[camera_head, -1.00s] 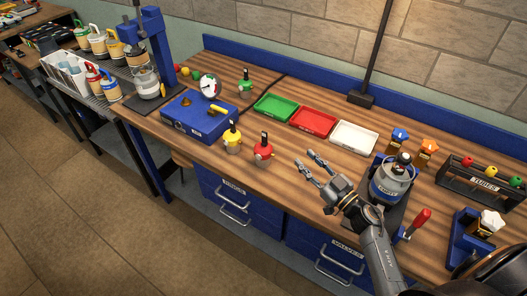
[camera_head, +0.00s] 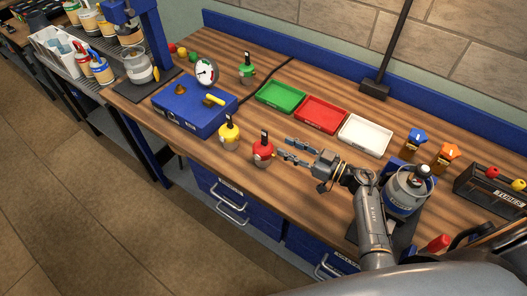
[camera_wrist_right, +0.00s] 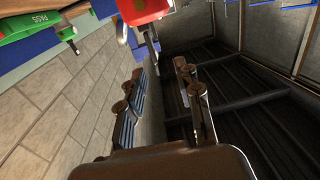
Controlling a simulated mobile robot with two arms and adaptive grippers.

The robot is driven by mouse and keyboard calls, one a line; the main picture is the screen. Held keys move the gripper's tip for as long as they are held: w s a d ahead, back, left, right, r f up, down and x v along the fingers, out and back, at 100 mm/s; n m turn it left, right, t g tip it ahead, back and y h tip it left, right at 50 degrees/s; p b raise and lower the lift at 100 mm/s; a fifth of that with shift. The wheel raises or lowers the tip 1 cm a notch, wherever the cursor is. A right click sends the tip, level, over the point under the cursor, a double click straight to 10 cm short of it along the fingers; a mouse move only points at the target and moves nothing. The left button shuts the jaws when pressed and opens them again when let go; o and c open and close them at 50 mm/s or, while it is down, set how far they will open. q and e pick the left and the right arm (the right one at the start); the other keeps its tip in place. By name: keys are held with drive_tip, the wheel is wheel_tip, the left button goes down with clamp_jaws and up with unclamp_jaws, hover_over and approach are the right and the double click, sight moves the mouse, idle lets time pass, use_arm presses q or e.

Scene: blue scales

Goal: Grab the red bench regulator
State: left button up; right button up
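The red bench regulator (camera_head: 263,154) stands upright on the wooden bench near its front edge, with a black top. My right gripper (camera_head: 284,148) is open and empty just right of it, fingers pointing toward it with a small gap. In the right wrist view the two fingers (camera_wrist_right: 160,70) are apart with nothing between them. A red body (camera_wrist_right: 147,10), apparently the regulator, is cut off at the top of that view beyond the fingertips. My left gripper is not in view.
A yellow regulator (camera_head: 229,136) stands close left of the red one. A blue box with a gauge (camera_head: 190,112) is behind it. Green (camera_head: 281,96), red (camera_head: 320,115) and white (camera_head: 364,135) trays lie farther back. A grey canister (camera_head: 405,192) stands right of my gripper.

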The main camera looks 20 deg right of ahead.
sight(265, 141)
drive_tip(key=b+x, duration=0.1)
drive_tip(key=x, duration=0.1)
drive_tip(key=b+x, duration=0.1)
drive_tip(key=x, duration=0.1)
drive_tip(key=b+x, duration=0.1)
drive_tip(key=x, duration=0.1)
drive_tip(key=shift+w+d+f, duration=0.25)
drive_tip(key=shift+d+f, duration=0.1)
drive_tip(key=b+x, duration=0.2)
drive_tip(key=x, duration=0.1)
drive_tip(key=shift+w, duration=0.25)
drive_tip(key=shift+w+a, duration=0.1)
drive_tip(key=shift+w, duration=0.05)
drive_tip(key=shift+r, duration=0.2)
drive_tip(key=c, duration=0.5)
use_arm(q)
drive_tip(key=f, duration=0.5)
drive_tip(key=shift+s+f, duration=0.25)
use_arm(e)
clamp_jaws()
